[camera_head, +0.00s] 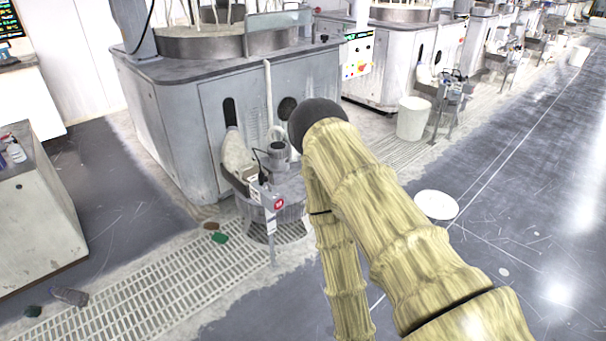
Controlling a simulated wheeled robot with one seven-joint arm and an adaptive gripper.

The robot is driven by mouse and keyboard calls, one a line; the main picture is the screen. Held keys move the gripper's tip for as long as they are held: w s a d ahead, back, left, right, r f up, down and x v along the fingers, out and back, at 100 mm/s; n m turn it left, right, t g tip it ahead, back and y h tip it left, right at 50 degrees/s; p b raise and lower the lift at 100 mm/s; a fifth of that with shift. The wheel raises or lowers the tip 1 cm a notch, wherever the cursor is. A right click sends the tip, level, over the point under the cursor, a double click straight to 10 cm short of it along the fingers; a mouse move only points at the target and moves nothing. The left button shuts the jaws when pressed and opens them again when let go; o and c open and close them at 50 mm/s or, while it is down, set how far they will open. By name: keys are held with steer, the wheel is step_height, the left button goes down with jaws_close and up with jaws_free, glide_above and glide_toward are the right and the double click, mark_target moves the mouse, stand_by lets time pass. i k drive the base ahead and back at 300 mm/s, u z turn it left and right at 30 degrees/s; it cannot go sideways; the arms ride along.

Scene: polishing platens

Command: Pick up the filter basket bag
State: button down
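A pale, rounded, cloth-like shape (237,156) hangs at the front of the nearest polishing machine, below a dark oval opening. It may be the filter basket bag, but I cannot tell for sure. Its lower end meets a grey metal stand with a basket-like drum (262,212), which carries a pump and a red-marked label. My arm, in a yellowish sleeve, rises from the lower right to a dark rounded joint and bends back down, right of the stand. My gripper is not in view.
The grey polishing machine (175,125) stands behind the stand. A floor grating (170,295) runs in front. A white bucket (412,118) and a round white lid-like disc (436,205) are to the right. A bottle (69,296) lies lower left. Open floor lies right.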

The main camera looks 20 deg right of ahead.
mark_target(247, 174)
steer(key=z, duration=1.55)
steer(key=i, duration=3.1)
steer(key=u, duration=3.3)
steer(key=i, duration=0.5)
